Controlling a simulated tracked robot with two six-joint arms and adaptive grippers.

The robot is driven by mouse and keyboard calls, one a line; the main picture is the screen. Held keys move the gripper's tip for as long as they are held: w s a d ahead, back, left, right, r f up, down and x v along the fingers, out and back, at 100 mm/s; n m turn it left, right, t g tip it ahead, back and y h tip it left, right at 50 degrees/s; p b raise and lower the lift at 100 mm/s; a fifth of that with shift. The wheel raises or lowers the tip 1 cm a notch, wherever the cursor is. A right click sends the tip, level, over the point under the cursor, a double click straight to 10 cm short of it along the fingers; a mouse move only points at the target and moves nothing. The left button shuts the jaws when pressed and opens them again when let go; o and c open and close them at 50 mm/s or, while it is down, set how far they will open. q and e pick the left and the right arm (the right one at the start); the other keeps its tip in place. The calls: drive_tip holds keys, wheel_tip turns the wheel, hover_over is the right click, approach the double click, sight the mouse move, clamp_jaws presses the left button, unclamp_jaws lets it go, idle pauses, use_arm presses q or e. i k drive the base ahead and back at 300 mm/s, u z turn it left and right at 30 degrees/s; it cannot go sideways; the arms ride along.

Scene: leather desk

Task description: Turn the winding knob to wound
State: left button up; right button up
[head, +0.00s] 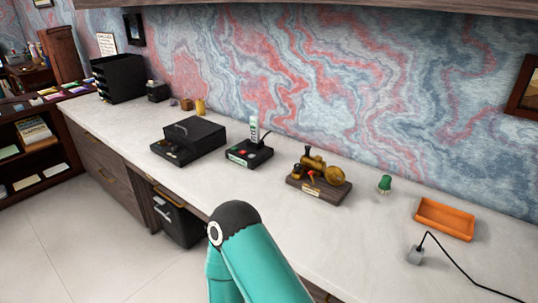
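A brass model engine (322,173) stands on a dark wooden base (317,193) with a small label, on the white desk top (370,240). It has a round brass wheel at its right and a small red part in front. I cannot tell which part in view is the winding knob, or its setting. A small green-topped object (384,184) stands just right of the engine, apart from it. Neither gripper shows; only a teal arm link of mine with a black joint rises from the bottom edge, left of and below the engine.
A black device (248,153) with an upright light-coloured part stands left of the engine, and a black box with a handle (193,136) further left. An orange tray (444,219) and a grey block with a black cable (415,255) lie at right. The front desk strip is clear.

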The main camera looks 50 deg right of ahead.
sight(298, 166)
drive_tip(key=u, duration=0.05)
drive_tip(key=i, duration=2.05)
drive_tip(key=z, duration=2.15)
